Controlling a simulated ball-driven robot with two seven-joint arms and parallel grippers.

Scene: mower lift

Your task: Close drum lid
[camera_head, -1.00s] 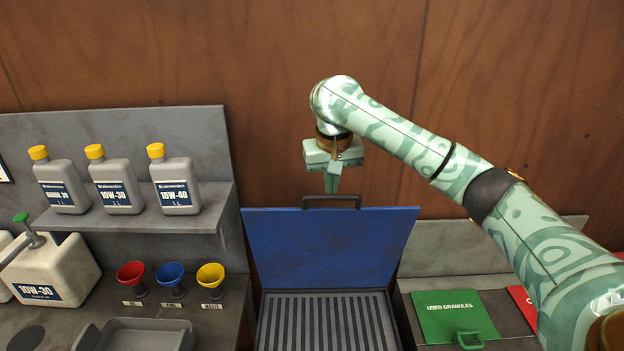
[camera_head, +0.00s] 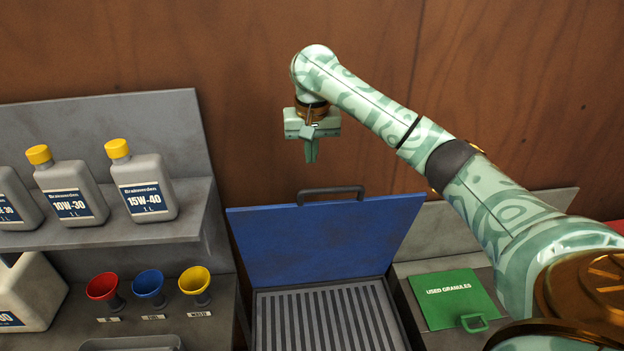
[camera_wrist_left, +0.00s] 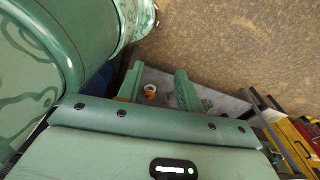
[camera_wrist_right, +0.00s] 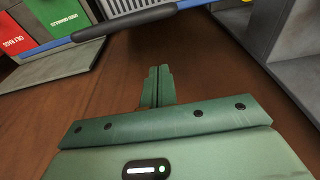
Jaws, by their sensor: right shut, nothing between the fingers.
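The blue lid (camera_head: 322,240) stands raised, leaning back, with a dark handle (camera_head: 331,190) on its top edge. A grey ribbed surface (camera_head: 325,318) lies open in front of it. My right gripper (camera_head: 311,158) is shut and empty, pointing down just above the handle and slightly left of it, apart from it. In the right wrist view its fingers (camera_wrist_right: 159,72) are together, with the handle (camera_wrist_right: 150,20) and the lid's blue edge beyond them. My left gripper (camera_wrist_left: 160,85) shows only in its wrist view, fingers apart and empty.
A green used granules lid (camera_head: 455,298) lies shut on the right. Grey bottles with yellow caps (camera_head: 143,188) stand on a shelf (camera_head: 190,227) at left, above red, blue and yellow funnels (camera_head: 148,284). A brown wooden wall (camera_head: 250,50) is behind.

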